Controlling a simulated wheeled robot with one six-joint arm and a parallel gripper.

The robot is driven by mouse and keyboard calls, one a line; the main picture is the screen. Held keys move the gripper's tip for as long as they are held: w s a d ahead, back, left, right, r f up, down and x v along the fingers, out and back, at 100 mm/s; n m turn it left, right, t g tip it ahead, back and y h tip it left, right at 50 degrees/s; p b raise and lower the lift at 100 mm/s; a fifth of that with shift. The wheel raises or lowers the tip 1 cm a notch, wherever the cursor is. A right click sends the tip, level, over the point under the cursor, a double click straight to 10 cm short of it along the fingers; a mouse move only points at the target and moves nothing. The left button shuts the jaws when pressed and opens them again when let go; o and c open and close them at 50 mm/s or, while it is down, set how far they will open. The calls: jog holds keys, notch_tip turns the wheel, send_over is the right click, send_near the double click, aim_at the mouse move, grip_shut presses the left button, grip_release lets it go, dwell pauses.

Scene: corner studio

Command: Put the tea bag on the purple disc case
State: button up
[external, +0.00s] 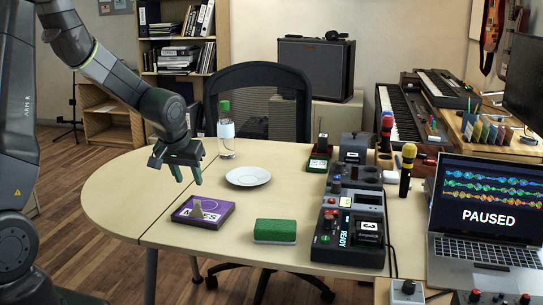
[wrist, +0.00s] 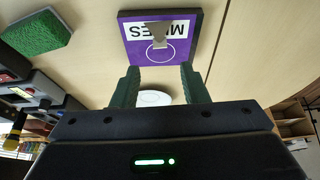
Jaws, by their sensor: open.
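The purple disc case (external: 218,215) lies flat on the table, left of the green sponge. It also shows at the top of the wrist view (wrist: 136,54). A small grey-brown piece that looks like the tea bag (external: 198,210) rests on top of the case. In the wrist view the tea bag (wrist: 161,34) shows as a tapered shape partly covering the white lettering and circle. My gripper (external: 188,180) is open, with green fingers, above and behind the case. Its fingers (wrist: 159,72) are apart with nothing between them, clear of the tea bag.
A white saucer (external: 248,177) lies behind the case. The green sponge (external: 275,231) sits to its right. A row of dark devices (external: 348,240) stands farther right, near a laptop (external: 480,222). A bottle (external: 226,138) stands behind my gripper. The table's left end is clear.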

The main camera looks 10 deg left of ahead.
jog(key=shift+v, duration=0.85)
